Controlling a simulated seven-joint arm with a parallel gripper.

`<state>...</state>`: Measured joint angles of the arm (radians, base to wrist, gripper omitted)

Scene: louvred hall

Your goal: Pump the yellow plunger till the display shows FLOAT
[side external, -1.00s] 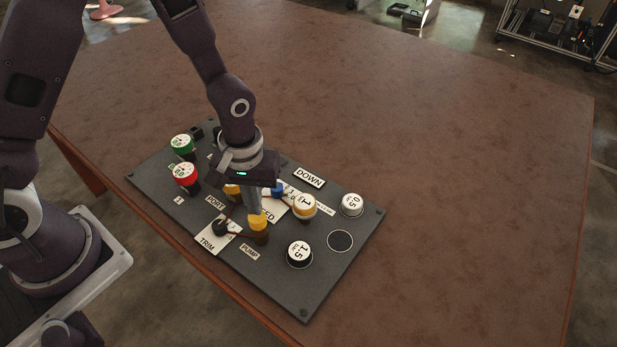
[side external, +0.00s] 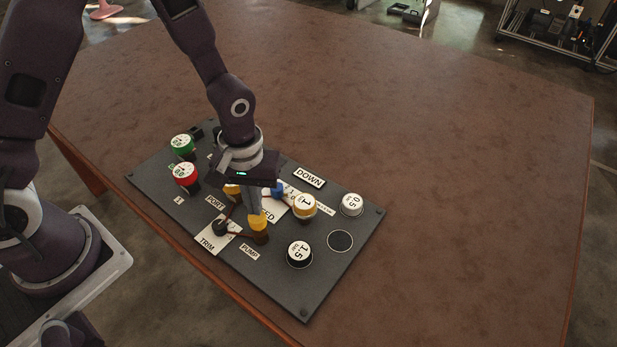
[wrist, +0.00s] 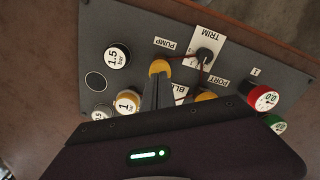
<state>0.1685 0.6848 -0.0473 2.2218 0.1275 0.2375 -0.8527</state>
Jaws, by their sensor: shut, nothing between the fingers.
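The yellow plunger (side external: 258,222) stands upright by the PUMP label on the dark panel (side external: 318,283). In the wrist view its yellow top (wrist: 160,67) shows just past my fingertips. My gripper (side external: 254,212) is shut and empty, pointing down with its tips at the plunger's top. They look to be touching it, but I cannot tell for sure. A white plate at the panel's far edge, the display (side external: 309,178), reads DOWN.
Red (side external: 186,174) and green (side external: 181,142) gauges stand at the panel's left. A black TRIM knob (side external: 220,228) is close beside the plunger. White-topped 1.5 (side external: 299,252), 1 (side external: 304,206) and 0.5 (side external: 351,204) pieces stand at the right. The table's right side is clear.

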